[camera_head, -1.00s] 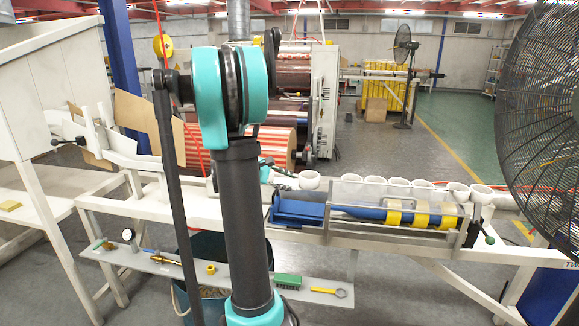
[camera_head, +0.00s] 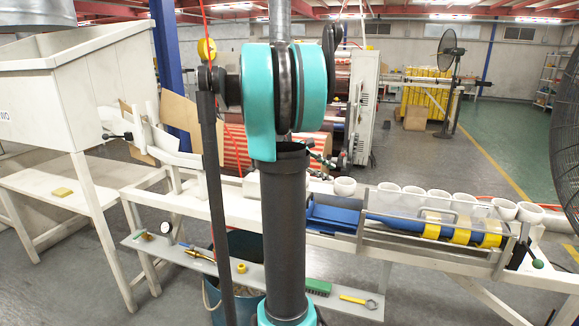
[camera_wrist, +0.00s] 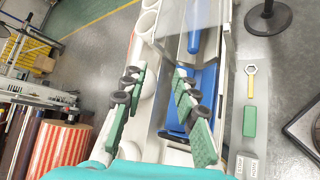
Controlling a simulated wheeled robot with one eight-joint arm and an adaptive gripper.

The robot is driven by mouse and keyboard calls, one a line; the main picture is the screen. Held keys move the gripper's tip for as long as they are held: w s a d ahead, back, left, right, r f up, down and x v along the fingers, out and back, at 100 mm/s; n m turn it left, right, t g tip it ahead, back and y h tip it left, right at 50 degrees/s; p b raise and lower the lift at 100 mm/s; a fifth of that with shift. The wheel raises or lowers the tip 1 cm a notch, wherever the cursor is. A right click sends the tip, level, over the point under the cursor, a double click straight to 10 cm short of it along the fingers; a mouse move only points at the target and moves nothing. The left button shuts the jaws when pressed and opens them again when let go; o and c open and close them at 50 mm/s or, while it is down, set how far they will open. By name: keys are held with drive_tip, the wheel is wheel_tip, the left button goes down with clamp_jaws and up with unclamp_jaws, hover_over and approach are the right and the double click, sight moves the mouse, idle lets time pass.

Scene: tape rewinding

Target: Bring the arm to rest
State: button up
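My teal and black arm stands upright in the middle of the head view and hides part of the bench behind it. In the head view only a small part of my gripper (camera_head: 322,157) shows beside the arm, above the left end of the white cores. The blue slide (camera_head: 335,214) lies on the bench with yellow tape rolls (camera_head: 461,235) on its bar.
White cores (camera_head: 412,196) line the back of the white bench (camera_head: 150,205). A white hopper (camera_head: 100,85) stands left; a large fan (camera_head: 568,140) cuts the right edge.

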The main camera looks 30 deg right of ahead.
drive_tip(key=s+a+f+m+t+y, duration=0.1)
drive_tip(key=s+a+f+t+y, duration=0.1)
drive_tip(key=a+f, duration=0.5)
drive_tip(key=s+a+f+m+t+y, duration=0.2)
drive_tip(key=s+a+f+y, duration=0.3)
drive_tip(key=a, duration=1.3)
drive_tip(key=s+a+f+m+t+y, duration=0.2)
drive_tip(key=s+a+f+t+y, duration=0.1)
drive_tip(key=a+f, duration=0.6)
drive_tip(key=s+a+y, duration=0.1)
drive_tip(key=s+a, duration=0.1)
drive_tip(key=a, duration=0.2)
drive_tip(key=shift+a+f, duration=0.35)
